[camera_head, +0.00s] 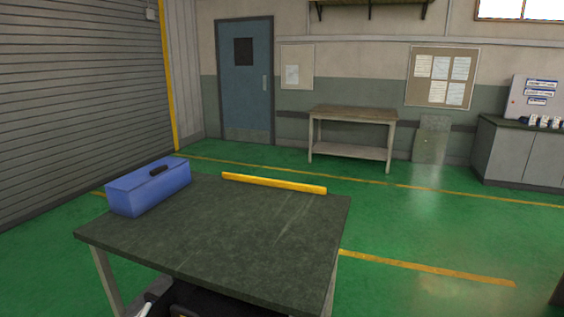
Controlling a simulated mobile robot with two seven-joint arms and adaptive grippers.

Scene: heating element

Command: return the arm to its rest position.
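Neither of my grippers can be made out in the head view. A pale grey and black shape shows at the bottom edge, below the near edge of the table; it is cut off, and I cannot tell what it is. The dark-topped worktable (235,235) stands in front of me. No arm reaches over its top. A blue toolbox (150,188) with a dark handle sits at its far left corner. A yellow bar (273,183) lies along its far edge.
A wooden bench (352,115) stands against the back wall, right of a blue door (245,80). A grey cabinet (520,150) stands at the far right. A roller shutter (80,100) fills the left.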

